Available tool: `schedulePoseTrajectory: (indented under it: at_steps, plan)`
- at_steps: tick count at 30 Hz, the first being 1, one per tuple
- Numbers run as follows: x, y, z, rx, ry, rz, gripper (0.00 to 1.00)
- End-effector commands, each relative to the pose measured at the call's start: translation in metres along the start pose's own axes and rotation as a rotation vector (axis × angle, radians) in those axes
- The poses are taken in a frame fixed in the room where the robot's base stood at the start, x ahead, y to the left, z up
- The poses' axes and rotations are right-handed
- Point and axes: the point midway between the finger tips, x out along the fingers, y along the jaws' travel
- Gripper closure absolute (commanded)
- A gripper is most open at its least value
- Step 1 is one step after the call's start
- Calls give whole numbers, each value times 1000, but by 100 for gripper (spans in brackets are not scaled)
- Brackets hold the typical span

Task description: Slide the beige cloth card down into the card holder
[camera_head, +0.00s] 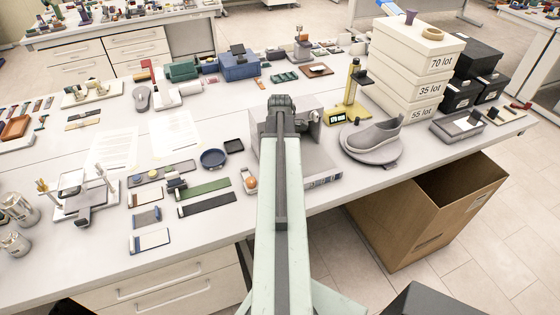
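My pale green arm reaches up the middle of the picture over the table. My gripper (280,109) is at its dark far end, above a grey box-like device; its fingers cannot be made out, nor whether it holds anything. Several small cards lie at the left front of the table. One is pale with a dark end (150,241), one is blue-grey (147,217), and one is whitish with a brown edge (145,197). I cannot tell for sure which is the beige cloth card. No card holder can be clearly identified; part of the table is hidden behind my arm.
A grey shoe (374,136) rests on a round stand, beside a yellow gauge (350,97). Stacked white boxes (410,75) stand at the right. A blue round dish (213,158) and dark strips lie left of my arm. An open cardboard box (430,215) stands below the table's front edge.

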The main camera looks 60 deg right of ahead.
Motion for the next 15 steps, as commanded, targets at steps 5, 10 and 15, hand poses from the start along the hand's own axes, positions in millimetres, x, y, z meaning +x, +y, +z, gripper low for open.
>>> schedulePoseTrajectory:
  at_steps: [5,10,15]
  plan:
    - [6,0,0,0,0,0,100]
    - [10,0,0,0,0,0,100]
    - [8,0,0,0,0,0,61]
